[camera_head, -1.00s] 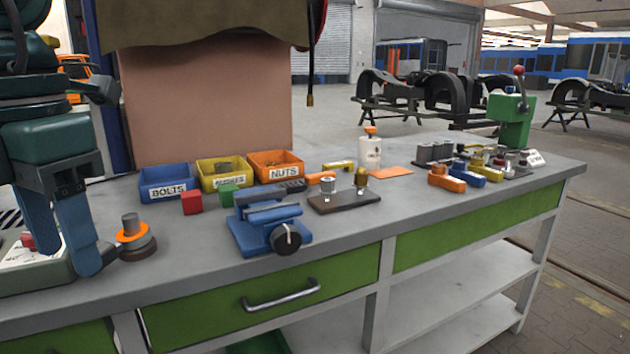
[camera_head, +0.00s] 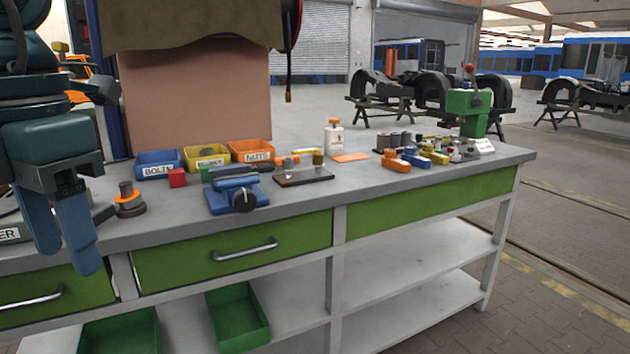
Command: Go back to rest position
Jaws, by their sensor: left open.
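My left gripper (camera_head: 62,246) hangs at the left of the head view, with its two blue fingers pointing down and apart. It is open, and nothing shows between its fingers. It appears in front of the left part of the workbench (camera_head: 300,205), and its fingertips overlap the green drawer front in the picture. My right gripper is not in view.
On the bench stand a bolts bin (camera_head: 157,170), a nuts bin (camera_head: 249,151), a blue vise (camera_head: 235,192), an orange-ringed stack (camera_head: 128,200) and a green lever press (camera_head: 470,110). Green trays (camera_head: 238,318) lie on the lower shelf.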

